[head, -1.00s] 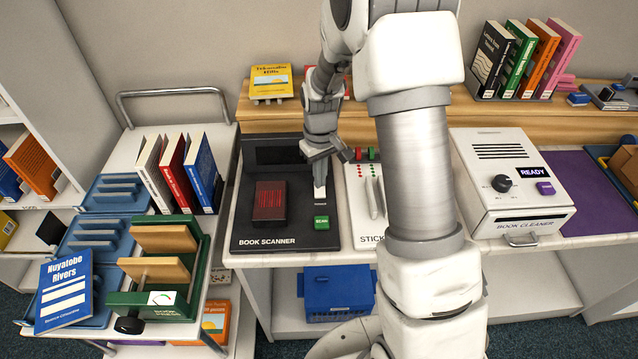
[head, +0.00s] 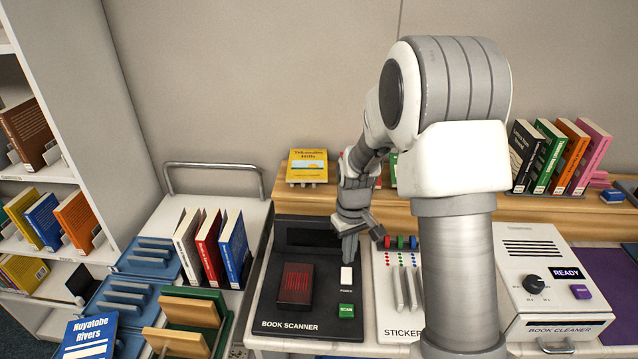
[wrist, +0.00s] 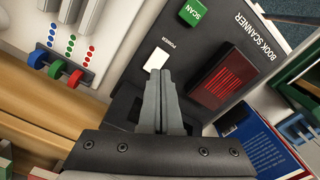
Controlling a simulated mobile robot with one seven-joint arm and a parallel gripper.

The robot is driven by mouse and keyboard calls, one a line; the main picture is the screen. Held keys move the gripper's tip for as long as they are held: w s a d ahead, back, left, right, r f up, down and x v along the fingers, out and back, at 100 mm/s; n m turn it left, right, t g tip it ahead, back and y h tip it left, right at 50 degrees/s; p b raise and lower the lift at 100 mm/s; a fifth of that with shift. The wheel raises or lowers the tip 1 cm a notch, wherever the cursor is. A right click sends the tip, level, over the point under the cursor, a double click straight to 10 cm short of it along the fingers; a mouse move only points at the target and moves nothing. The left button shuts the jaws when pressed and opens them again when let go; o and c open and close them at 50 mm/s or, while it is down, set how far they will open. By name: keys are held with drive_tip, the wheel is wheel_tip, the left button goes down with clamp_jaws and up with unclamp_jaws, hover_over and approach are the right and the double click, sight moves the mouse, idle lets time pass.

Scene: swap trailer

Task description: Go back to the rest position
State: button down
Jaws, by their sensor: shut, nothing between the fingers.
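The black book scanner (head: 278,318) stands on the counter, with a red-striped window (head: 296,284) that looks lit. Its white power switch (head: 347,278) sits above the green SCAN button (head: 346,310). The switch also shows in the wrist view (wrist: 156,60), beside the POWER label. My gripper (head: 349,258) is shut and empty, pointing down just behind the switch. In the wrist view its closed fingertips (wrist: 165,76) lie at the switch's near edge; I cannot tell whether they touch it. The switch's tilt is not clear.
A sticker unit (head: 397,325) with coloured knobs is close on the right, then a book cleaner (head: 545,290) reading READY. On the left, a cart holds upright books (head: 208,248) and a green rack (head: 222,335). A wooden ledge (head: 505,207) runs behind.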

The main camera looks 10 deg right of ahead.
drive_tip(key=s+r+m+t, duration=0.1)
drive_tip(key=s+r, duration=0.4)
drive_tip(key=r, duration=0.4)
drive_tip(key=s+r+m+t, duration=0.15)
drive_tip(key=s+r, duration=0.25)
drive_tip(key=r, duration=0.4)
drive_tip(key=s+r+t, duration=0.1)
drive_tip(key=s+r, duration=0.2)
drive_tip(key=s, duration=0.4)
drive_tip(key=s+r+m+t, duration=0.1)
drive_tip(key=s+r+t, duration=0.1)
drive_tip(key=s, duration=0.5)
drive_tip(key=shift+s+r, duration=0.2)
drive_tip(key=shift+r, duration=0.7)
